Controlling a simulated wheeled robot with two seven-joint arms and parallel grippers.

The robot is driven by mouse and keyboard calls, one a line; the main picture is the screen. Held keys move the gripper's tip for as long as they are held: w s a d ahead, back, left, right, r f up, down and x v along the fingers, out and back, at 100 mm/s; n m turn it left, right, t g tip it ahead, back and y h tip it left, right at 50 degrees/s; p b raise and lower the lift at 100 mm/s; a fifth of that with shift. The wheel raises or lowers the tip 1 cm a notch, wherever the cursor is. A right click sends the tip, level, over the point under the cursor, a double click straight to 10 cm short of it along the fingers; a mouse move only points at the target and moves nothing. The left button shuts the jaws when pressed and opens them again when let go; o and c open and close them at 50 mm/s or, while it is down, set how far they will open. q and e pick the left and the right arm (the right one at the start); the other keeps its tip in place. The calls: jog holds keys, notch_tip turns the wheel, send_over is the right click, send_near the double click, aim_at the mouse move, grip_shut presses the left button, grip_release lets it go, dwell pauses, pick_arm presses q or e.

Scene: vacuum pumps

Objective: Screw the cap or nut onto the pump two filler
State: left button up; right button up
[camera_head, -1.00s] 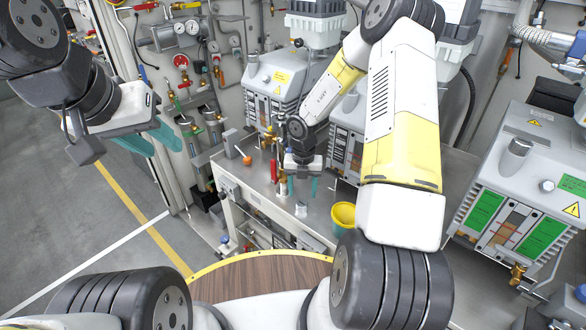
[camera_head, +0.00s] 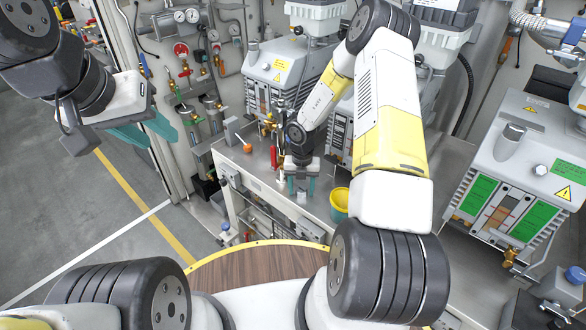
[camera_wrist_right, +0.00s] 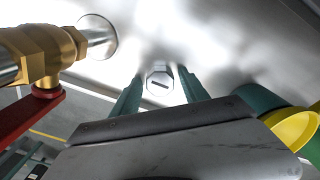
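A small pale hex cap or nut with a dark slot (camera_wrist_right: 159,80) stands on the metal bench and also shows in the head view (camera_head: 301,197). My right gripper (camera_head: 301,189) points down over it. In the right wrist view its two teal fingers (camera_wrist_right: 161,74) lie either side of the cap, with narrow gaps, so the gripper looks open. My left gripper (camera_head: 162,146) is open and empty, in the air at the left. Grey pumps stand at the back (camera_head: 280,70) and at the right (camera_head: 520,190). I cannot tell which is pump two, and no open filler shows clearly.
A brass valve (camera_wrist_right: 50,52) with a red handle is close to the right gripper's left side in the wrist view. Gauges and valves (camera_head: 185,50) line the back wall. The floor at left is clear.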

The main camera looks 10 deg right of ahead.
grip_shut()
jog(key=shift+r, duration=3)
jog(key=shift+s, duration=0.1)
